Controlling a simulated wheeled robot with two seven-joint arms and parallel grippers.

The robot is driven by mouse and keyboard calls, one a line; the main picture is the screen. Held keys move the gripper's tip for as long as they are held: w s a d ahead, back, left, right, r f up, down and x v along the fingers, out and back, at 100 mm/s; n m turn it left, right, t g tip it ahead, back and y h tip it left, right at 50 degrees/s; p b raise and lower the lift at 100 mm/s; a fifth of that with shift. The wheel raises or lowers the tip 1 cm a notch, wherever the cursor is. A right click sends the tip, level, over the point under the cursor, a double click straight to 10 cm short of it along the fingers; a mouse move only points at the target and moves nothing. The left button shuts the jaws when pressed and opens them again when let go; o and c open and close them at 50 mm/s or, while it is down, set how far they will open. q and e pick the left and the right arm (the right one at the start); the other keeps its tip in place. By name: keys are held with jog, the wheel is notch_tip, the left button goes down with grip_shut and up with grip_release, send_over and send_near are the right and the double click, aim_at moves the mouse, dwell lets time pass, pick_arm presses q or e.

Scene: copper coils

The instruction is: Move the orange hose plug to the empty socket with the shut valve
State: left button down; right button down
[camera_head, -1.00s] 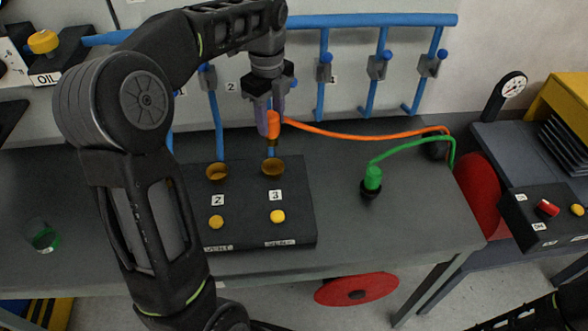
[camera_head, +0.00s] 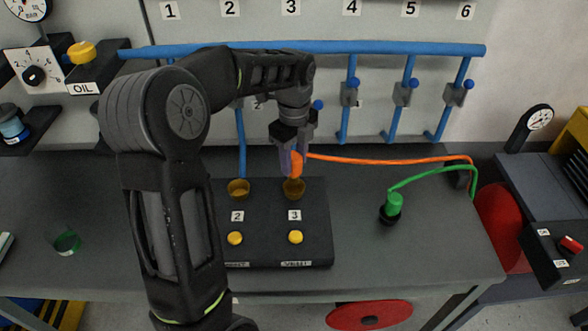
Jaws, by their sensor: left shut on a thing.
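My left gripper (camera_head: 292,166) is shut on the orange hose plug (camera_head: 297,164), held upright. The plug's lower end is at the brass socket (camera_head: 293,188) above label 3; I cannot tell how deep it sits. The orange hose (camera_head: 390,161) runs from the plug to the right. A second brass socket (camera_head: 238,188) above label 2 is empty. The wall valve (camera_head: 318,104) behind the gripper is partly hidden, and I cannot tell whether it is shut. My right gripper is out of view.
Both sockets are on a dark block (camera_head: 265,252) with yellow buttons. A green hose plug (camera_head: 394,204) stands in a black base to the right. A green glass (camera_head: 66,241) stands at left. Blue pipes with valves (camera_head: 405,92) line the wall.

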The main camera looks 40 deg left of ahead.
aim_at(294, 172)
pick_arm(q)
jog(key=shift+f, duration=0.1)
jog(key=shift+f+p, duration=0.3)
jog(key=shift+f, duration=1.45)
jog(key=shift+f, duration=0.3)
jog(key=c, duration=0.9)
grip_release()
notch_tip(294, 172, up, 13)
jog(key=shift+f+b, duration=0.15)
jog(key=shift+b, duration=0.35)
